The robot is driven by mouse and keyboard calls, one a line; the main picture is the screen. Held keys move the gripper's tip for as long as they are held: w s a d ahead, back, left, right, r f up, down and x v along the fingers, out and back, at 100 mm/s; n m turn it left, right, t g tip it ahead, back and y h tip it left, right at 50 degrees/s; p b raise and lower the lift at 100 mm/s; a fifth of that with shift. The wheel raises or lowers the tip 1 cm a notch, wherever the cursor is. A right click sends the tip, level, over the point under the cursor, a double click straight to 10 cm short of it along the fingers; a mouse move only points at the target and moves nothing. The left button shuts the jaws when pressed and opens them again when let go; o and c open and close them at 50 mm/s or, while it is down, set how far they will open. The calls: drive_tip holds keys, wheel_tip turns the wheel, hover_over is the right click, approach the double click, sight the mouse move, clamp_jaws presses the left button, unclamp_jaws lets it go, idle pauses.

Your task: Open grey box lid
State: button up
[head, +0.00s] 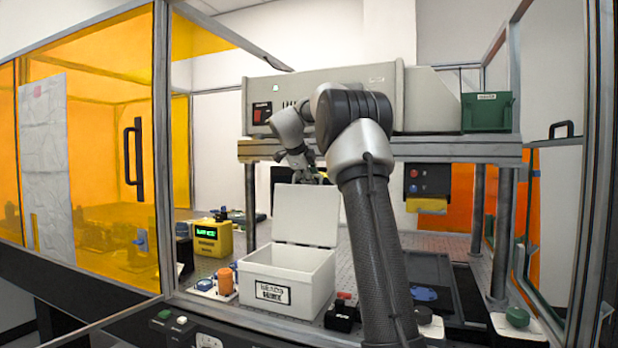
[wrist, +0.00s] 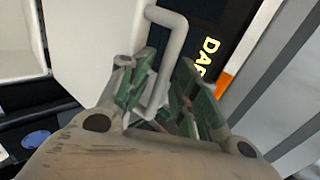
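The light grey box (head: 318,284) stands on the perforated bench with a label on its front. Its lid (head: 306,217) stands raised at the back edge, nearly upright, and the box mouth is uncovered. My gripper (head: 312,174) is at the lid's top edge, partly hidden by the lid. In the wrist view, the lid (wrist: 92,45) carries a grey bar handle (wrist: 172,55). My gripper (wrist: 163,82) has its green-padded fingers on either side of this handle. The fingers are apart, with a gap visible between the handle and the right finger.
A yellow device (head: 212,239) with a green display stands left of the box, near an orange cylinder (head: 225,282). A black block with a red top (head: 342,313) sits at the box's front right. A shelf with a large instrument (head: 440,105) and green bin (head: 487,112) spans above.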

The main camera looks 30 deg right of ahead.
drive_tip(key=v, duration=1.2)
drive_tip(key=shift+s, duration=0.1)
